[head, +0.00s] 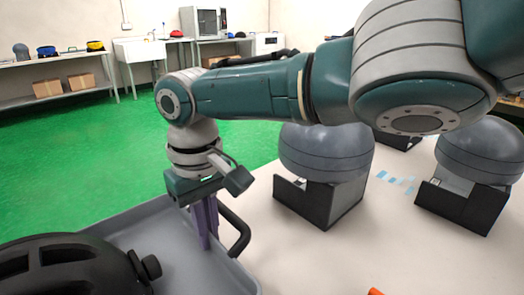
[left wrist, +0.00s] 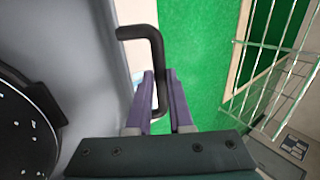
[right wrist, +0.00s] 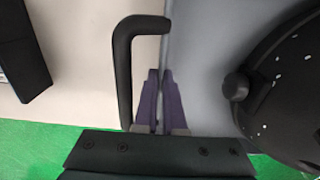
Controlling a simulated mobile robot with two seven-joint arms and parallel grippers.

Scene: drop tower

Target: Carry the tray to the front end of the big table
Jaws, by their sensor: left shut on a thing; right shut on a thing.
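The grey tray (head: 158,226) fills the lower left of the head view, with a black helmet (head: 70,268) on it. My right gripper (head: 206,238) points down at the tray's right side; in the right wrist view its purple fingers (right wrist: 159,80) are shut on the tray's rim beside the black handle (right wrist: 123,70). In the left wrist view my left gripper (left wrist: 160,82) is shut on the tray's other black handle (left wrist: 156,50). The left gripper is outside the head view. The big pale table (head: 330,255) lies right of the tray; whether the tray touches it is unclear.
Grey domes (head: 326,150) (head: 480,146) on black stands are on the big table. An orange object (head: 375,292) shows at the bottom edge. A wire rack (left wrist: 270,80) stands right in the left wrist view. Green floor (head: 70,160) is open toward the back benches.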

